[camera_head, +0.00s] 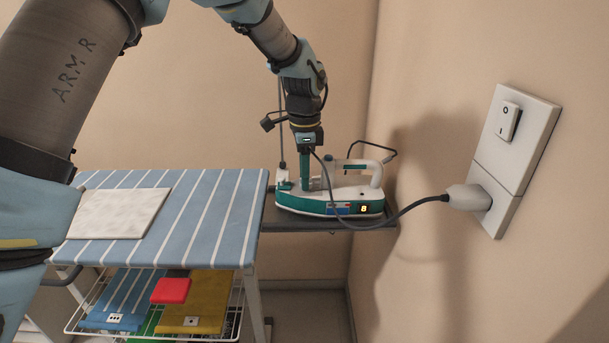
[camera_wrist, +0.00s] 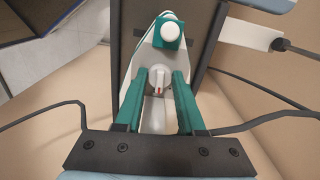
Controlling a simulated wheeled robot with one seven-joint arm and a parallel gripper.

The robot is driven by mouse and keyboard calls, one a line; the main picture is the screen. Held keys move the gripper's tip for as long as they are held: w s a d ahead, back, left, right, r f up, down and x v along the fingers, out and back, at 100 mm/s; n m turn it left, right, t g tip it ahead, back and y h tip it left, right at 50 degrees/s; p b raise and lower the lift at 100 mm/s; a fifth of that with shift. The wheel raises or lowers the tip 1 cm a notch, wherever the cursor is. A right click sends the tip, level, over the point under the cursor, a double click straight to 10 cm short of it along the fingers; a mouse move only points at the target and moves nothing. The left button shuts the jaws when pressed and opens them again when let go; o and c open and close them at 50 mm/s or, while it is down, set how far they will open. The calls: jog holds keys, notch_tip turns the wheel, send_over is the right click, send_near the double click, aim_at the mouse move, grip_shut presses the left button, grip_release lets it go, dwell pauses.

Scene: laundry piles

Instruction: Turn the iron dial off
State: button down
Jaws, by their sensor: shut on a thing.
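The iron (camera_head: 335,200), white and teal with a lit yellow figure on its side, sits flat on a dark rest at the right end of the ironing board. In the wrist view its dial (camera_wrist: 158,84) is a small round white knob with a red mark, between my two teal fingers. My gripper (camera_head: 306,186) points down from above and its fingers are shut on the dial; it also shows in the wrist view (camera_wrist: 160,76). In the head view the fingers hide the dial.
The iron's cord runs to a plug (camera_head: 468,198) in the wall socket, below a rocker switch (camera_head: 508,120). Folded clothes lie in a wire rack (camera_head: 236,302) below.

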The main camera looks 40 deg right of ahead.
jog(key=n, duration=0.3)
jog(key=shift+n, duration=0.4)
jog(key=n, duration=0.4)
jog(key=shift+s+n, duration=0.1)
jog(key=shift+n, duration=0.2)
jog(key=n, duration=0.4)
jog(key=shift+s, duration=0.1)
jog(key=n, duration=0.4)
jog(key=shift+n, duration=0.5)
jog(key=c, duration=0.8)
grip_release()
jog(key=shift+r, duration=0.1)
notch_tip(320, 180, up, 11)
jog(key=b, duration=0.2)
